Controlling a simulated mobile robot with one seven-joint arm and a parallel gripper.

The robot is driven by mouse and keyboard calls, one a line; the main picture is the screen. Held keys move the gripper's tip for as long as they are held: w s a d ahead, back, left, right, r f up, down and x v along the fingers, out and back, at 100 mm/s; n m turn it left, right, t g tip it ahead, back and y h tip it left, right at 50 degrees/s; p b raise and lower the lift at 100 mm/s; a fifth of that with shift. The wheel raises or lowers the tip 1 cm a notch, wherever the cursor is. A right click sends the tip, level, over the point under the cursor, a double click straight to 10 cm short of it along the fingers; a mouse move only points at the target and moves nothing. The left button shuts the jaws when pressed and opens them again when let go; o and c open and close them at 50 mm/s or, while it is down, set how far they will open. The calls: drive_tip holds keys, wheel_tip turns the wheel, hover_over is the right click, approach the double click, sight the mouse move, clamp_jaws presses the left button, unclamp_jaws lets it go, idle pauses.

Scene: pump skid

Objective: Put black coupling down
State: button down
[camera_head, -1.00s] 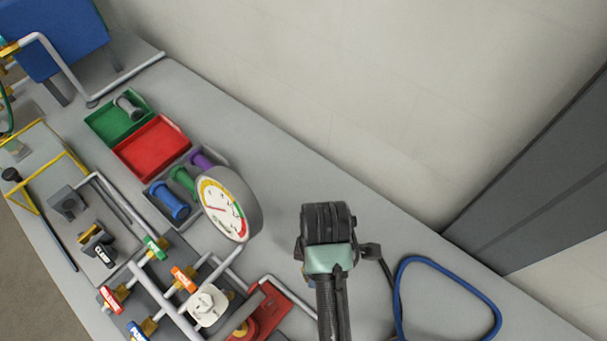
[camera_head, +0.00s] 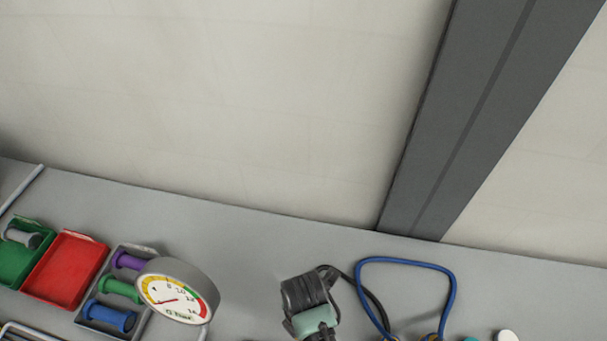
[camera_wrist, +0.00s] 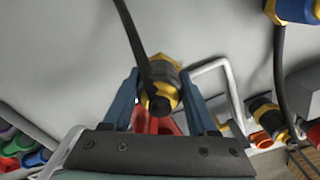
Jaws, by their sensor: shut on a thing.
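The black coupling (camera_wrist: 165,78), with yellow ends and a black hose, shows in the wrist view between the two blue fingers of my gripper (camera_wrist: 160,98). My gripper is shut on it, above the grey bench top (camera_wrist: 70,60). Part of the coupling is hidden behind the hose. In the head view my wrist is at the lower middle, over the bench, and hides the fingers and the coupling.
A round gauge (camera_head: 172,301) stands left of my wrist. Beyond it are a grey tray (camera_head: 93,323) of coloured spools, a red tray (camera_head: 65,268) and a green tray (camera_head: 12,264). A blue hose (camera_head: 451,290) loops at right. Another black-and-yellow coupling (camera_wrist: 266,115) is at right.

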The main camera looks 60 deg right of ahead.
drive_tip(key=shift+f, duration=1.55)
drive_tip(key=shift+f, duration=0.1)
drive_tip(key=shift+c, duration=1)
unclamp_jaws()
